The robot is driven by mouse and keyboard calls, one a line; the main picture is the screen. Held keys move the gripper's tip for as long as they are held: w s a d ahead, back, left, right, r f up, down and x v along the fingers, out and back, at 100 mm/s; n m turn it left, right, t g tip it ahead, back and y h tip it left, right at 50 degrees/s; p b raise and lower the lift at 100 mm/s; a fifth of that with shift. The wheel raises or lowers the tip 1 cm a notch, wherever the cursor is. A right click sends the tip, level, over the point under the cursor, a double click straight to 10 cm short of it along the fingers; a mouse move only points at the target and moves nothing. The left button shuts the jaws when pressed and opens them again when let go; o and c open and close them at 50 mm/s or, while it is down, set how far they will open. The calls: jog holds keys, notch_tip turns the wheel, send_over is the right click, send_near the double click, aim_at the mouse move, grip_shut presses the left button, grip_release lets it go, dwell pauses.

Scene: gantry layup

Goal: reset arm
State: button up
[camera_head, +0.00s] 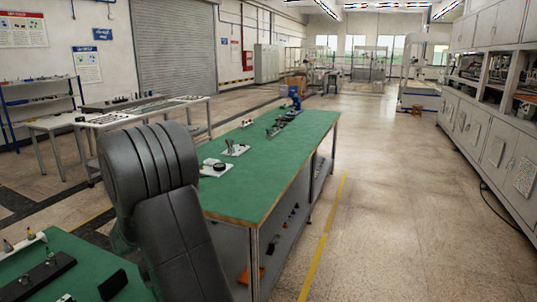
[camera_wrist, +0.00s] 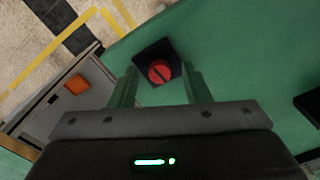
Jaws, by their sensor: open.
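My gripper (camera_wrist: 160,68) shows in the wrist view with its two fingers spread apart and nothing held between them. Beyond the fingers, a red round part (camera_wrist: 160,72) sits on a dark square base (camera_wrist: 150,50) on a green surface (camera_wrist: 235,50). The red part appears framed in the gap between the fingers, and I cannot tell how far below them it is. In the head view the gripper is not visible. A bulky dark arm section, likely mine, fills the left foreground.
A long green-topped bench (camera_head: 265,160) carries small parts and tools. A nearer green table (camera_head: 95,255) holds dark blocks. An orange item (camera_wrist: 77,84) lies low beside the green surface. Grey cabinets (camera_head: 495,150) line the right; the aisle floor (camera_head: 390,200) is clear.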

jog(key=n, duration=1.2)
jog(key=shift+n+b, duration=0.3)
jog(key=shift+b, duration=0.1)
dwell(0.4)
